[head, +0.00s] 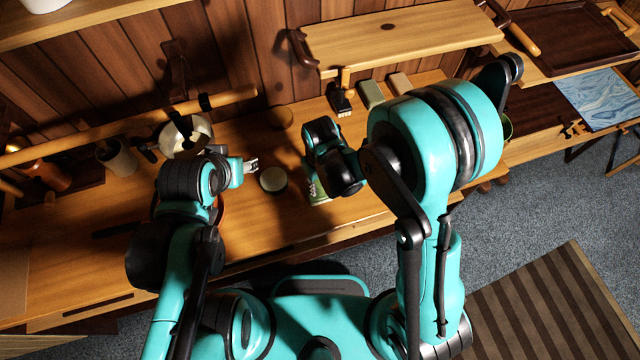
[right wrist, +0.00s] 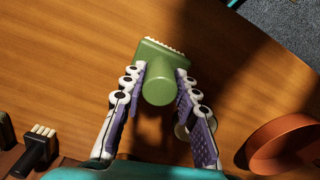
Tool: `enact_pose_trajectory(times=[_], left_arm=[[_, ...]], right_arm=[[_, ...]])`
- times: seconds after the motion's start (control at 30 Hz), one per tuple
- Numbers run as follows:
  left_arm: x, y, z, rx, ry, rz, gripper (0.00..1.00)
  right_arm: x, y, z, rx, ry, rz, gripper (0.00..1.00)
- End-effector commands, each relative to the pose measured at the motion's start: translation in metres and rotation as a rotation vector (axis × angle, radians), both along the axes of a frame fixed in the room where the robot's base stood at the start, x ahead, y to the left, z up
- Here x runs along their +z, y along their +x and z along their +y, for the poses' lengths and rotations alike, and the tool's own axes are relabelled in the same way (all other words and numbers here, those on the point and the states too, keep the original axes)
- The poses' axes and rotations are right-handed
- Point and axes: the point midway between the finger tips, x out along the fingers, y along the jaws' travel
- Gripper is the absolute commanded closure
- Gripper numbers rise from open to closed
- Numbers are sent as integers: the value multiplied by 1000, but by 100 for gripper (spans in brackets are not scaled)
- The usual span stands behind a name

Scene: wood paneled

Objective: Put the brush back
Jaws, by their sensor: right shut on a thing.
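A green brush (right wrist: 160,80) with a row of pale bristles is between the fingers of my right gripper (right wrist: 161,72), which is shut on it. In the head view the brush (head: 318,191) is a small green patch over the bench, partly hidden by my right gripper (head: 317,180). I cannot tell whether it touches the bench top. My left gripper (head: 250,165) is above the bench to the left, and its finger opening is too small to judge. A dark brush (head: 340,101) with pale bristles is at the back, also in the right wrist view (right wrist: 38,148).
A round pale-topped container (head: 273,180) stands between my grippers. A green block (head: 371,94) and a beige block (head: 399,83) lie behind, under a wooden shelf (head: 400,38). A metal bowl (head: 186,134) is at left. An orange round dish (right wrist: 283,143) shows in the wrist view.

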Motion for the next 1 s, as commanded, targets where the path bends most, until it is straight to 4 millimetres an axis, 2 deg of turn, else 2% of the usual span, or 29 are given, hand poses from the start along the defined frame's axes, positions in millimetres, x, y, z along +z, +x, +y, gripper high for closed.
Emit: enact_pose_trajectory(times=[0.27, 0.3, 0.37, 0.63, 0.77, 0.87, 1.0], left_arm=[[-5, 0, 0, 0, 0, 0, 54], [-4, 0, 0, 0, 0, 0, 54], [-3, 0, 0, 0, 0, 0, 54], [-3, 0, 0, 0, 0, 0, 54], [3, 0, 0, 0, 0, 0, 54], [6, 0, 0, 0, 0, 0, 54], [13, 0, 0, 0, 0, 0, 54]], right_arm=[[-4, 0, 0, 0, 0, 0, 97], [-3, 0, 0, 0, 0, 0, 63], [-3, 0, 0, 0, 0, 0, 50], [-2, 0, 0, 0, 0, 0, 50], [4, 0, 0, 0, 0, 0, 50], [19, 0, 0, 0, 0, 0, 50], [51, -1, 0, 0, 0, 0, 50]])
